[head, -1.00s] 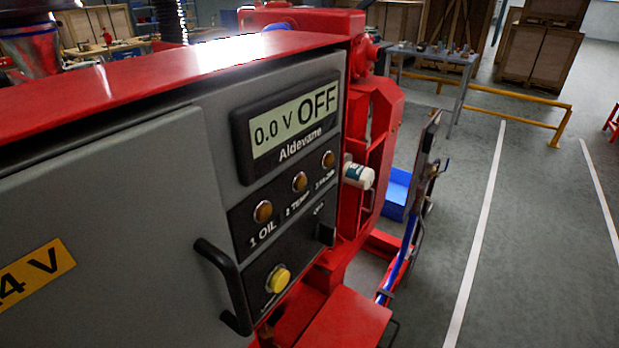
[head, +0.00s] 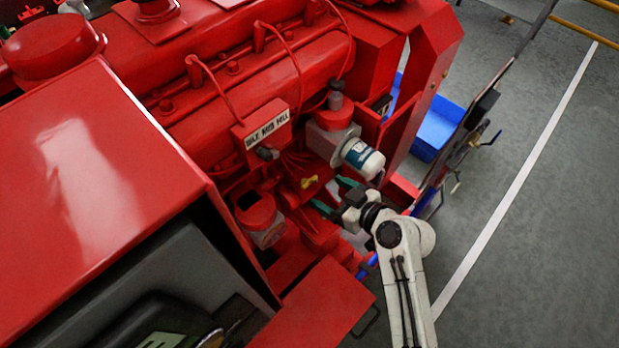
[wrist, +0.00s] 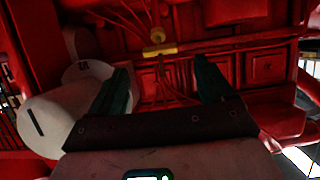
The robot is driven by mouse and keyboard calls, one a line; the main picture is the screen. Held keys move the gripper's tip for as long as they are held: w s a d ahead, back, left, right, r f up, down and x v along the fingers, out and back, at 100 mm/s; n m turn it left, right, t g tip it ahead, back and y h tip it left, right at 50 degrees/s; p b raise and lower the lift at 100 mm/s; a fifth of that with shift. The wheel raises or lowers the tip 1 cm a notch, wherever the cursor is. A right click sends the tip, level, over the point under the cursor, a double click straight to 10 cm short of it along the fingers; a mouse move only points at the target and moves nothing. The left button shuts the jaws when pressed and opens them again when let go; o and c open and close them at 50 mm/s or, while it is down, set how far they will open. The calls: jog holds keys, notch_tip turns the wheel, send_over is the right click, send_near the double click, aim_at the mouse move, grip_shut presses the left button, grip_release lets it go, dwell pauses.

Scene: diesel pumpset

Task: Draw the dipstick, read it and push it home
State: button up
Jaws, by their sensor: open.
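The dipstick shows as a small yellow T-shaped handle (head: 309,182) low on the side of the red engine (head: 262,75). In the wrist view the yellow handle (wrist: 160,49) stands just beyond and between the fingertips, near the middle. Its shaft is hidden. My gripper (head: 336,195) is open, with dark green fingers pointing at the engine side, to the right of the handle in the head view and apart from it. In the wrist view my gripper (wrist: 162,68) has nothing between its fingers.
A white filter canister (head: 362,157) sits close above my gripper; it fills the left of the wrist view (wrist: 55,112). Thin red pipes run along the engine. A red box (head: 263,133) with a label is above the handle. A blue bin (head: 433,128) stands behind.

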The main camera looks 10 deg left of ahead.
aim_at(312, 182)
jog(key=x, duration=0.8)
jog(key=shift+f+p, duration=0.1)
jog(key=shift+p, duration=0.25)
jog(key=c, duration=1.5)
jog(key=shift+w, duration=0.1)
grip_shut()
